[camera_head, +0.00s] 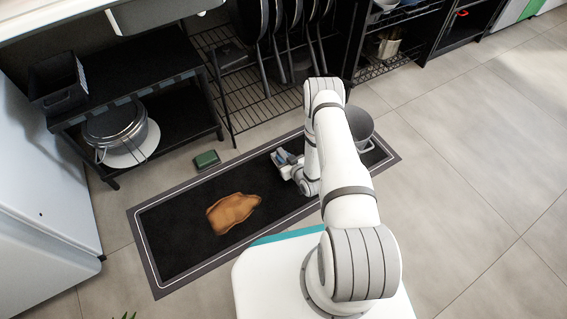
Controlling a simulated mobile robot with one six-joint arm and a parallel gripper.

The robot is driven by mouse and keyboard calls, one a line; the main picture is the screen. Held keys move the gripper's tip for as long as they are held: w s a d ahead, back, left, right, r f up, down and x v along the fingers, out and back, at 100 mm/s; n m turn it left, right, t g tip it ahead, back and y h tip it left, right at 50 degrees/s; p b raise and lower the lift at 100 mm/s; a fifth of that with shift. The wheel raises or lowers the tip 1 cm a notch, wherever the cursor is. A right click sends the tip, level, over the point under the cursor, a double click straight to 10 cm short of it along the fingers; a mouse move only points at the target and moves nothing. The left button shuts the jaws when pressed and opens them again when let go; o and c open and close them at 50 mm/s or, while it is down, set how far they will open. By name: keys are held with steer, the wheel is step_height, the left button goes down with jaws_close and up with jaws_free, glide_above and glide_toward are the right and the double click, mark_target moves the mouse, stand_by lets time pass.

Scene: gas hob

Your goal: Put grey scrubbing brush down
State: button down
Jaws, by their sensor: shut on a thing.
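My gripper (288,160) is at the end of my white arm, low over the right part of the black mat (180,235). It is shut on a small grey-blue thing, which I take to be the grey scrubbing brush (280,155). The brush is small in this view and partly hidden by the gripper. I cannot tell whether it touches the mat.
A brown, flat, irregular thing (233,213) lies on the mat. A green block-like thing (207,159) lies on the floor by the mat's far edge. A grey bucket (362,125) stands behind my arm. A black shelf (140,85) stands at left. Floor at right is clear.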

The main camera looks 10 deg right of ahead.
step_height(320, 180, down, 2)
steer(key=shift+f+b, duration=0.1)
steer(key=shift+b, duration=0.2)
steer(key=c, duration=1.2)
jaws_free()
